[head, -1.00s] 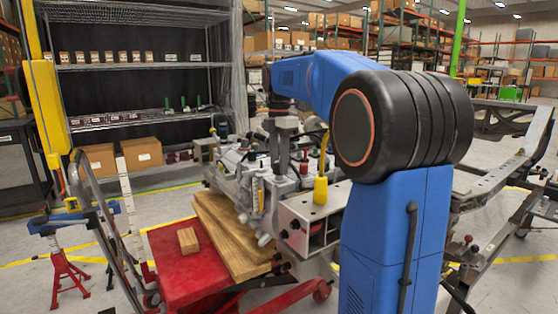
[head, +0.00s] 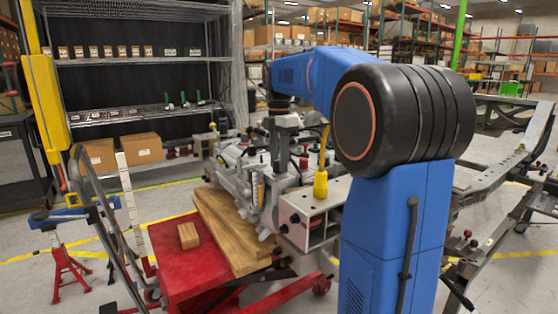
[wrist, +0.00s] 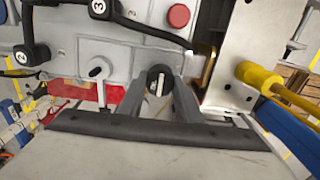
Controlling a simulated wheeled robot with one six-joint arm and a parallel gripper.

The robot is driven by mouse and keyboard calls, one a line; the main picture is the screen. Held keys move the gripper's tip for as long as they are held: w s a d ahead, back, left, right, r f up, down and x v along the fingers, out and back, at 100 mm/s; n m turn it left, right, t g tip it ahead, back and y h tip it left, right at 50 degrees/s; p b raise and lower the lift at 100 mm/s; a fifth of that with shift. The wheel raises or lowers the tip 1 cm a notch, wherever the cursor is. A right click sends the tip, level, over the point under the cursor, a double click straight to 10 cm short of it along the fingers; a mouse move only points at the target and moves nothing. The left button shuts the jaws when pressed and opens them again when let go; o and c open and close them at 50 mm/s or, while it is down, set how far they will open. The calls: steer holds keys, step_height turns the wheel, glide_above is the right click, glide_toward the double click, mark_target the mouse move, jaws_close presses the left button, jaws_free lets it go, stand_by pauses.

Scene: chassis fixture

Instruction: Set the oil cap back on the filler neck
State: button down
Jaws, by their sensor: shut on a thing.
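The oil cap (wrist: 159,78), dark and round with a pale bar across its face, sits between the two grey fingers of my gripper (wrist: 160,92) in the wrist view. The fingers are shut on it, one on each side. It is over the grey engine top (wrist: 75,72), which also shows in the head view (head: 235,160). I cannot pick out the filler neck; the cap and fingers may hide it. I cannot tell whether the cap touches the engine. In the head view my wrist points down over the engine, and the cap is not distinguishable.
Black numbered plugs with leads (wrist: 103,10) and a red round cap (wrist: 178,15) are close by on the engine. A metal plate (wrist: 235,50) and a yellow-handled tool (wrist: 258,74) stand to the right. A red lift table (head: 185,262) bears wooden boards (head: 225,235).

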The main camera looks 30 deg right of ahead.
steer(key=shift+f, duration=0.25)
steer(key=c, duration=1.2)
jaws_free()
steer(key=shift+r, duration=3)
